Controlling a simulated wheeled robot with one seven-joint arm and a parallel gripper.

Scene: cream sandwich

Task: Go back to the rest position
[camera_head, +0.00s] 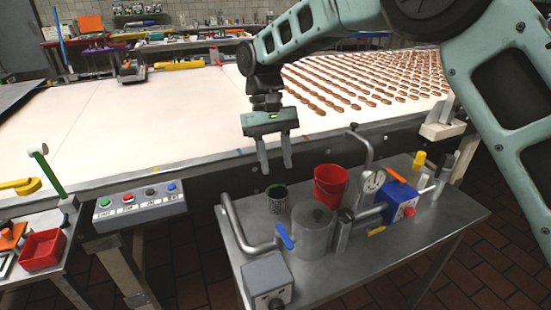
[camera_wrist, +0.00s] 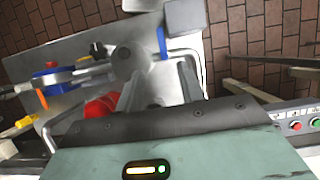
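My gripper (camera_head: 275,167) hangs pointing down over the near edge of the conveyor and the steel side table (camera_head: 420,235). Its two fingers are apart with nothing seen between them; they also show spread in the wrist view (camera_wrist: 158,88). A small dark green can (camera_head: 277,199) stands on the table, just below the fingertips in the head view. A red bucket (camera_head: 330,186) stands to its right, and its rim shows beside a finger in the wrist view (camera_wrist: 98,107). No object is held.
The side table carries a grey cylinder (camera_head: 313,232), bent pipes with a blue lever (camera_head: 284,236) and a blue valve box (camera_head: 400,203). A button panel (camera_head: 140,205) is at left.

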